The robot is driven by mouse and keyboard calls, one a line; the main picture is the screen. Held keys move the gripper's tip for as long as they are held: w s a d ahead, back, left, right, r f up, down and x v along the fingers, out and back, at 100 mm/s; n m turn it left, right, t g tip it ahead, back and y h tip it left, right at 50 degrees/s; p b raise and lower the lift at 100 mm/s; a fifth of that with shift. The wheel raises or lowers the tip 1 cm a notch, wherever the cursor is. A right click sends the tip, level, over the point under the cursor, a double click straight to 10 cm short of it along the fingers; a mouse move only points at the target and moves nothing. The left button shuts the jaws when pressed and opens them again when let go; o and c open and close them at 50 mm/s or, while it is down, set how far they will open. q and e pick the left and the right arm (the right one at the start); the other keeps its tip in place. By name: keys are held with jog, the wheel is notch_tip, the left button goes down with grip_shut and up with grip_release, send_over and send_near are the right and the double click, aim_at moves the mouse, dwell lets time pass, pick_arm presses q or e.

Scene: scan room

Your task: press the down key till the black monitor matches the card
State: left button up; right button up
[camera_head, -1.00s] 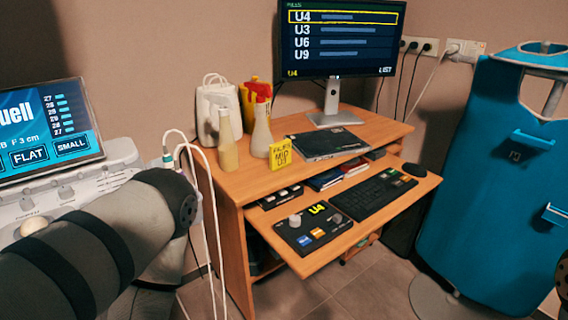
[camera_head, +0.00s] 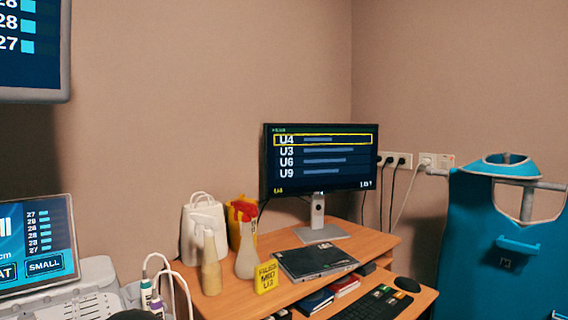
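The black monitor (camera_head: 318,185) stands on the desk at centre. Its list reads U4, U3, U6, U9 from the top, with a yellow frame around the U4 row; small yellow text at its lower left also reads U4. The yellow card (camera_head: 266,277) stands at the desk's front left. Its last line starts with U, but the digit is too small to read surely. Neither gripper is in view; only a dark piece of my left arm shows at the bottom edge.
A black laptop-like item (camera_head: 314,262) lies before the monitor. The keyboard (camera_head: 374,304) is partly cut off. A blue apron (camera_head: 500,250) hangs at right.

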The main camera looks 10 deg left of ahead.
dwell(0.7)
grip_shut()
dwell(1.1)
